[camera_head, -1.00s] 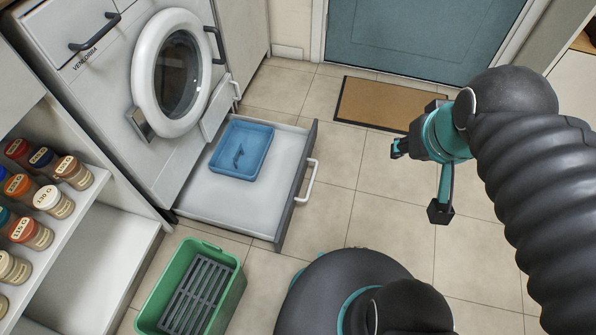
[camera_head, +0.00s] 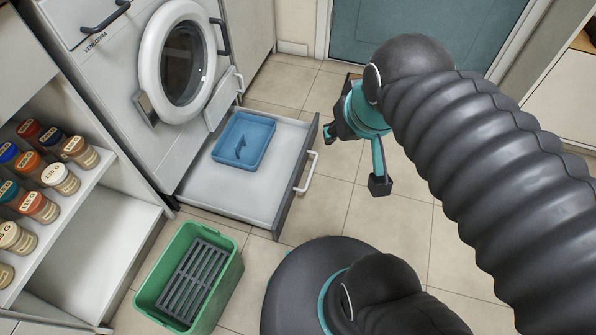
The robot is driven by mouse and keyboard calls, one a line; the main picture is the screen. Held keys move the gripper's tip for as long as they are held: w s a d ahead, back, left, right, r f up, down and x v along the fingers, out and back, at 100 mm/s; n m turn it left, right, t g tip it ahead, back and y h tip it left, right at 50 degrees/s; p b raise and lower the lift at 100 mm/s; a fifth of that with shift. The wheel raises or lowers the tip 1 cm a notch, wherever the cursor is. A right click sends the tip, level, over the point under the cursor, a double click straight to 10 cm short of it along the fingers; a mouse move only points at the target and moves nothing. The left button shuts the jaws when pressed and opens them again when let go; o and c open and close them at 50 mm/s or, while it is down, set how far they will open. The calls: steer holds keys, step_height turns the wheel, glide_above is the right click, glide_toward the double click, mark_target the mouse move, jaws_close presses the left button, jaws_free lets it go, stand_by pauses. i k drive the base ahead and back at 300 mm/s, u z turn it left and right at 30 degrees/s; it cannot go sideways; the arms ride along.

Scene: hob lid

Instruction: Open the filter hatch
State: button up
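A small white panel (camera_head: 222,102), which looks like the filter hatch, is at the lower right of the front of the washing machine (camera_head: 150,110), above the pulled-out drawer (camera_head: 215,195). It has a pale bar handle (camera_head: 240,83) at its upper right. The panel looks shut, but its edges are too small to be sure. My gripper (camera_head: 354,160) is over the floor to the right of the drawer, well apart from the hatch. Its two fingers are spread wide with nothing between them.
The drawer sticks out below the hatch, with a blue tray (camera_head: 244,138) in it and a white handle (camera_head: 307,172) on its front. A green bin (camera_head: 225,285) with a dark grate stands on the floor. A shelf (camera_head: 75,205) of spice jars is at the left.

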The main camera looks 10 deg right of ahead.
mark_target(224, 94)
steer(key=k, duration=1.25)
steer(key=z, duration=1)
steer(key=i, duration=1.3)
steer(key=u, duration=0.65)
steer(key=i, duration=0.55)
steer(key=u, duration=0.6)
